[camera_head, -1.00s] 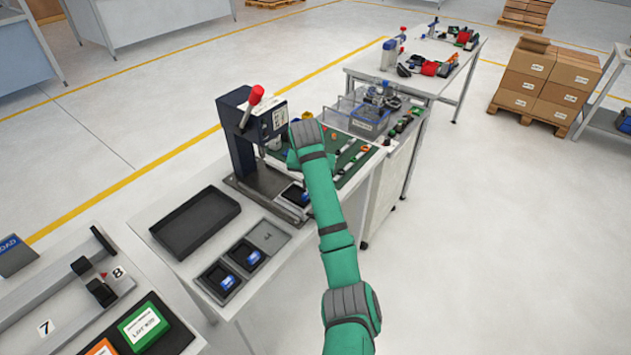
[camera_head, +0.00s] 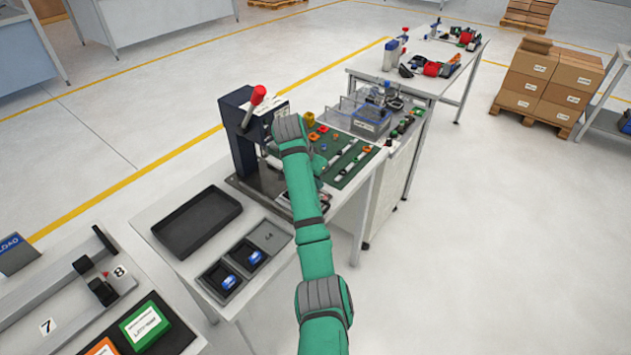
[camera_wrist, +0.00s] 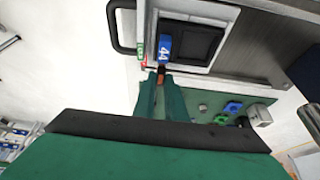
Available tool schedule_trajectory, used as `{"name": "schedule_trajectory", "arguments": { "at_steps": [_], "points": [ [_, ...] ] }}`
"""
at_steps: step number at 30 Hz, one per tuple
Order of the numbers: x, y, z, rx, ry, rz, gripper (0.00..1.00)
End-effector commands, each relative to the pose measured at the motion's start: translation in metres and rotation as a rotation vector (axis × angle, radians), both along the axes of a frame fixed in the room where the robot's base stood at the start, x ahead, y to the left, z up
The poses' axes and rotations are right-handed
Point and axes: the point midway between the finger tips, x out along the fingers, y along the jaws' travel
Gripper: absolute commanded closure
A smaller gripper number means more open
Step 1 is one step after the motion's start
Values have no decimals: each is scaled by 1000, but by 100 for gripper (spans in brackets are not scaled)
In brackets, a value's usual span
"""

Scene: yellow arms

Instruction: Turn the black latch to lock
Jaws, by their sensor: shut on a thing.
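In the wrist view my gripper (camera_wrist: 161,80) points at the front edge of a light grey fixture plate (camera_wrist: 195,68). Its green fingers are shut on a small dark piece with an orange-brown part, which I take to be the black latch (camera_wrist: 162,71). The fingertips hide most of it, so its exact angle is unclear. A blue block marked 44 (camera_wrist: 165,48) lies just beyond it, beside a black recess (camera_wrist: 192,44). A green mark (camera_wrist: 139,51) and a red mark (camera_wrist: 143,63) are to the left. In the head view my arm hides the latch and fingertips.
A dark press with a red-knobbed lever (camera_head: 258,95) stands close to my arm. A green mat (camera_head: 345,155) with small parts lies to the right. An empty black tray (camera_head: 197,220) and a two-pocket holder with blue blocks (camera_head: 230,283) are to the left.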

Motion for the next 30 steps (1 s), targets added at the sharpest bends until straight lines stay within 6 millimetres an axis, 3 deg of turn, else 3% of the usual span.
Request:
{"name": "schedule_trajectory", "arguments": {
  "at_steps": [8, 9, 20, 26, 30],
  "points": [
    [-1, 0, -1, 1, 3, -2, 100],
    [-1, 0, -1, 0, 2, -2, 81],
    [0, 0, 3, 0, 0, -1, 81],
    [-3, 6, 26, 1, -3, 0, 81],
    [-6, 16, 53, 1, -3, 3, 81]
  ]
}}
